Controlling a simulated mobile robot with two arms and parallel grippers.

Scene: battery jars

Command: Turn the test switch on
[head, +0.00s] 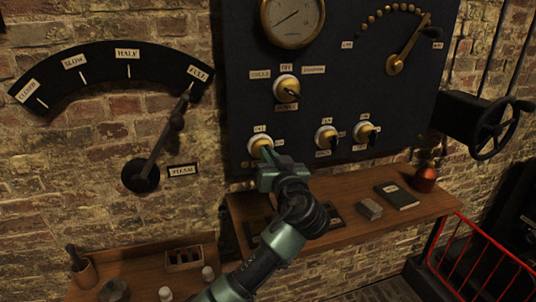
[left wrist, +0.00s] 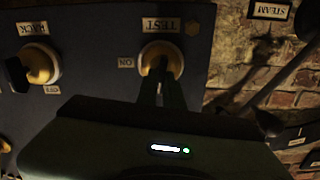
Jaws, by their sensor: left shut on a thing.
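The test switch (head: 259,143) is a black knob on a brass and white round base, at the lower left of the dark panel. It also shows in the left wrist view (left wrist: 161,54), upside down, with a TEST label and an ON label beside it. My left gripper (head: 268,156) reaches up to it from below, and its fingers are shut on the knob. In the left wrist view the fingers (left wrist: 161,82) hide much of the knob, so its exact angle is hard to tell. My right gripper is not in view.
Two similar switches (head: 326,137) (head: 366,132) sit to the right, and a larger knob (head: 287,88) above. A long lever (head: 160,150) stands left by a curved scale. A wooden shelf (head: 400,215) with a book and red flask lies below. A black handwheel (head: 490,130) juts out at right.

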